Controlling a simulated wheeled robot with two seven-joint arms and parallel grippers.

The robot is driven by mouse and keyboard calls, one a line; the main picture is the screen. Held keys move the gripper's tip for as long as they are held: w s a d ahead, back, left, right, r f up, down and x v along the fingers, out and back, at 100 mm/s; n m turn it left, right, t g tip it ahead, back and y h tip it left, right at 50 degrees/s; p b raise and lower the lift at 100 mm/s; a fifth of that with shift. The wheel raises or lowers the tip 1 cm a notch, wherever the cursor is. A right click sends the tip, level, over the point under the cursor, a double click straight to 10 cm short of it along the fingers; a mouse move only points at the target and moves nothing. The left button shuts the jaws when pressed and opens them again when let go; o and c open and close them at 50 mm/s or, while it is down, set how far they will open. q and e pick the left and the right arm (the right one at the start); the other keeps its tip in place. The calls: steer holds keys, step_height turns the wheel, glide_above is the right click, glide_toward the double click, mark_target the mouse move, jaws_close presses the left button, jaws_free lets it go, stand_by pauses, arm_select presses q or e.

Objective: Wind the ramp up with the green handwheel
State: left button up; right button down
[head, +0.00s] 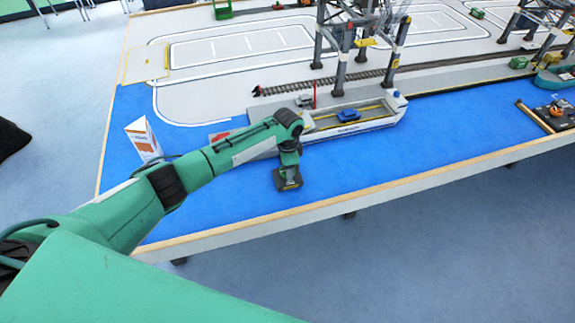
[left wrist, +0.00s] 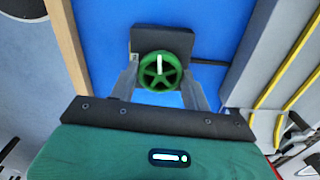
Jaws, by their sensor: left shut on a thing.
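The green handwheel (left wrist: 160,70) shows in the left wrist view, with spokes and a pale mark pointing to the top of the picture. It sits in front of a dark block (left wrist: 160,40). My left gripper (left wrist: 160,84) has one finger on each side of the wheel and is shut on it. In the head view my left gripper (head: 288,180) is low over the blue part of the table, and the wheel is hidden there. I cannot make out the ramp clearly. My right gripper is not in view.
A white and orange card (head: 144,138) stands on the blue surface to the left. Gantry cranes (head: 341,55) stand behind the ship beside a rail track. The table's front edge (head: 350,194) runs close to my gripper. Blue surface right of it is clear.

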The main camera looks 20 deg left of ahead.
arm_select(q)
steer(key=m, duration=0.2)
steer(key=shift+r+m, duration=0.1)
steer(key=shift+m, duration=0.3)
steer(key=m, duration=0.3)
steer(key=shift+m, duration=0.3)
steer(key=m, duration=0.3)
steer(key=shift+m, duration=0.3)
steer(key=m, duration=0.3)
steer(key=shift+m+b, duration=0.4)
steer(key=m+b, duration=0.1)
steer(key=m, duration=0.5)
steer(key=shift+b, duration=0.3)
steer(key=m+b, duration=0.1)
steer(key=m, duration=0.2)
steer(key=shift+m, duration=0.4)
steer(key=shift+m+b, duration=0.5)
steer(key=shift+m, duration=1.2)
